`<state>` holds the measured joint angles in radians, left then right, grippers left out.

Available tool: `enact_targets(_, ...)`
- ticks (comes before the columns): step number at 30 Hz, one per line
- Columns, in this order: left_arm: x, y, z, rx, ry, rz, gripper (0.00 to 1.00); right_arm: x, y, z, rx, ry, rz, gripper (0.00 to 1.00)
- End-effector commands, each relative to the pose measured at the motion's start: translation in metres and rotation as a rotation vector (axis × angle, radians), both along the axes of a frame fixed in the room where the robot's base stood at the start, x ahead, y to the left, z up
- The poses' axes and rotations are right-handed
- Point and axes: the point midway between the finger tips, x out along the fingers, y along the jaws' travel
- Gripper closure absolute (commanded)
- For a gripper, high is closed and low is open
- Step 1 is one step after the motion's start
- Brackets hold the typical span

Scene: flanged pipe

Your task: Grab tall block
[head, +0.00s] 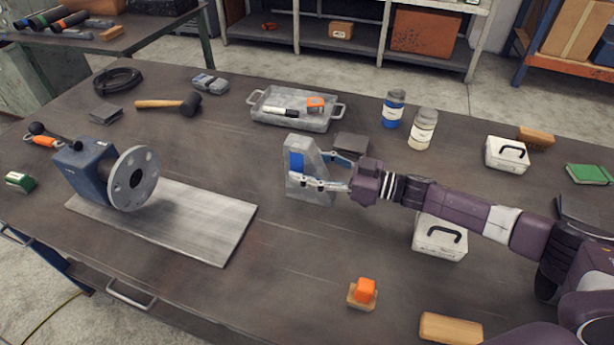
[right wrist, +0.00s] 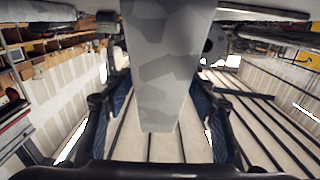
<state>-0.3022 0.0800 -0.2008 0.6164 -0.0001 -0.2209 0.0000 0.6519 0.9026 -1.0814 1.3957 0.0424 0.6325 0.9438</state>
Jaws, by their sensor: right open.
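The tall block (head: 311,150) is a grey, upright piece with a mottled surface, standing on the workbench near its middle. A blue patch shows on its left side in the head view. My right gripper (head: 318,172) is open, with its fingers on either side of the block. In the right wrist view, the grey block (right wrist: 168,65) stands between the two blue-padded fingers (right wrist: 165,115). Whether the pads touch it is not clear. My left gripper is not in view.
A metal tray (head: 260,117) with small tools lies behind the block. Two jars (head: 408,120) and a white case (head: 440,240) stand to the right.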

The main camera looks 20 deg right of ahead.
Motion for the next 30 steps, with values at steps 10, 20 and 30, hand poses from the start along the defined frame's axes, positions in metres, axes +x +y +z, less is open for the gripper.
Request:
enact_targets(10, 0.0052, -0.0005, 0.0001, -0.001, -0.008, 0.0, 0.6, -0.0002, -0.0005, -0.0004, 0.0, 0.0, 0.0, 0.7)
enact_targets(20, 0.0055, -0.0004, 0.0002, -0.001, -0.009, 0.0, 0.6, -0.0003, -0.0006, -0.0002, 0.0, 0.0, 0.0, 1.0)
enact_targets(30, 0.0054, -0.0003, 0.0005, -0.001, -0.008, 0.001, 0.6, 0.0006, 0.0001, 0.0046, 0.006, -0.006, 0.002, 1.0)
